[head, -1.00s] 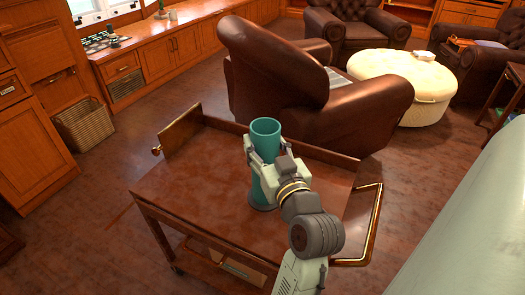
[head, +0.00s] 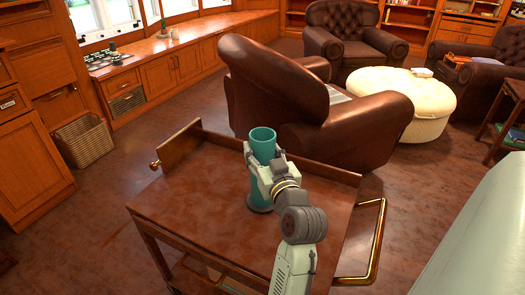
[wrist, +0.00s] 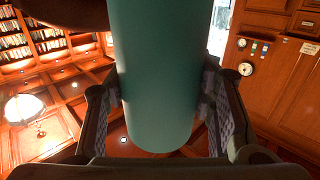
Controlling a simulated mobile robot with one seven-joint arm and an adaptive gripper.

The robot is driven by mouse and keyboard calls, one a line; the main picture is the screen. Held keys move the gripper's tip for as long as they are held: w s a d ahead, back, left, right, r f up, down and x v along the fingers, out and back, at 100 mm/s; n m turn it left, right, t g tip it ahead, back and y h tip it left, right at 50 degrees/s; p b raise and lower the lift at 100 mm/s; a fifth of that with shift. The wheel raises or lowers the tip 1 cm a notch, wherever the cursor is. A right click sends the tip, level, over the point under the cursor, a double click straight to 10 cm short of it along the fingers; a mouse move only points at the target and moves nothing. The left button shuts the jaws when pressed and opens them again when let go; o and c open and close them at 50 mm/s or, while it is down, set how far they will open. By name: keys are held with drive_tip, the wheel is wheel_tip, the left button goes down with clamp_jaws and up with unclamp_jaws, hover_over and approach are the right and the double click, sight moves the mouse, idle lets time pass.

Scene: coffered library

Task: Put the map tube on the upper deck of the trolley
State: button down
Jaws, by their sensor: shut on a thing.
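The map tube (head: 263,140) is a teal cylinder with an open top and a darker foot. It is upright over the upper deck (head: 195,190) of the brown wooden trolley, right of the deck's middle. Its foot looks to be at the deck surface, but I cannot tell if it bears on it. My gripper (head: 264,158) is shut on the tube's upper half, with a finger on each side. In the wrist view the tube (wrist: 160,80) fills the middle between my gripper's two pads (wrist: 160,108).
The deck around the tube is bare. A raised wooden end panel (head: 180,146) stands at its left, and a brass handle (head: 372,240) is at its right. A brown leather armchair (head: 320,110) is close behind the trolley. A wicker basket (head: 84,142) stands left on the floor.

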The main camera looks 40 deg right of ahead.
drive_tip(key=shift+f, duration=0.2)
drive_tip(key=c, duration=0.7)
unclamp_jaws()
drive_tip(key=shift+r, duration=0.15)
